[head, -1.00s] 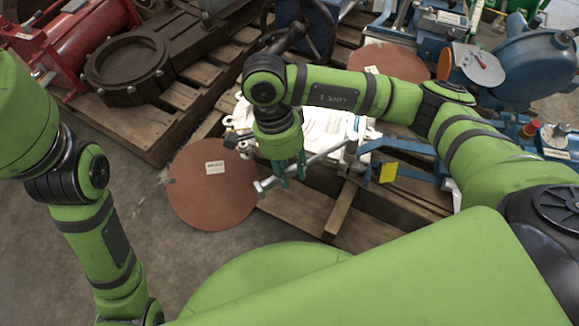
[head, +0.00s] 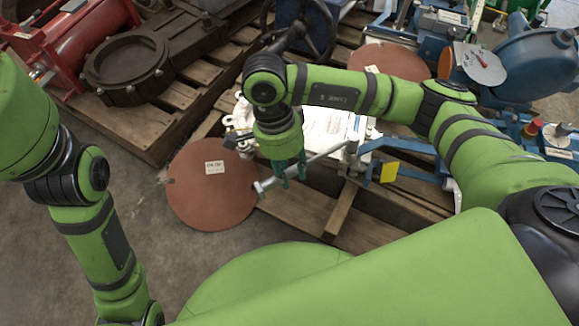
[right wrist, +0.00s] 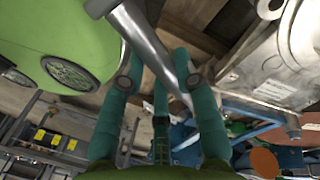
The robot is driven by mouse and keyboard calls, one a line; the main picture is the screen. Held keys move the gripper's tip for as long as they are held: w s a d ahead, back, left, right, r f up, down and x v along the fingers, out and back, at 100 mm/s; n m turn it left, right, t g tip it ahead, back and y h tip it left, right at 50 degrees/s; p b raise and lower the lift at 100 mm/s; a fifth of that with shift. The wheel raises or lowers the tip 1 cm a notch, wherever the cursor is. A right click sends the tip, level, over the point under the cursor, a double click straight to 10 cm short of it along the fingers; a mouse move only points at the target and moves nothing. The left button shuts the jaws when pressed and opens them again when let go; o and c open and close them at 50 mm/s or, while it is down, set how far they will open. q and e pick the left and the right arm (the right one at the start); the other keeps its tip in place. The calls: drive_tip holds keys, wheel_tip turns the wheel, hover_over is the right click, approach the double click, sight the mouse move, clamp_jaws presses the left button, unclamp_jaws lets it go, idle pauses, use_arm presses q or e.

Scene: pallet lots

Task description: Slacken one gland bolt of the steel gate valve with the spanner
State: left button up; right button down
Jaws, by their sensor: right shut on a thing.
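My right gripper (head: 292,172) is shut on a grey steel spanner (head: 322,155), which slants up to the right across the teal fingers. One spanner end sticks out at lower left; the other points toward the pale steel gate valve (head: 335,124) on the pallet. Whether that end sits on a gland bolt cannot be told. In the right wrist view the spanner (right wrist: 148,45) passes between the fingers (right wrist: 157,72), with the pale valve body (right wrist: 275,72) at upper right. My arm hides part of the valve. My left arm shows, but its gripper is out of the picture.
A reddish-brown disc (head: 213,184) leans at the pallet's (head: 320,210) left edge. A dark cast valve (head: 128,68) and red equipment (head: 75,40) are at upper left. Blue machinery (head: 530,65) stands at right. Bare floor lies at lower left.

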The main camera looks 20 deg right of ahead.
drive_tip(key=shift+f+b, duration=0.7)
drive_tip(key=shift+f, duration=0.25)
drive_tip(key=shift+s+d, duration=0.1)
drive_tip(key=shift+s, duration=0.15)
drive_tip(key=shift+s+d+r+n, duration=0.1)
drive_tip(key=shift+s+d+n, duration=0.05)
drive_tip(key=shift+s+n, duration=0.45)
drive_tip(key=shift+s, duration=0.1)
drive_tip(key=shift+s+d+n, duration=0.3)
drive_tip(key=shift+s+n, duration=0.3)
drive_tip(key=shift+s+b, duration=0.15)
drive_tip(key=shift+b, duration=0.2)
drive_tip(key=shift+s+d+r+n+h, duration=0.1)
drive_tip(key=shift+s+d+n+h, duration=0.25)
drive_tip(key=shift+s+n, duration=0.25)
drive_tip(key=shift+s+d, duration=0.1)
drive_tip(key=shift+s, duration=0.05)
idle(0.4)
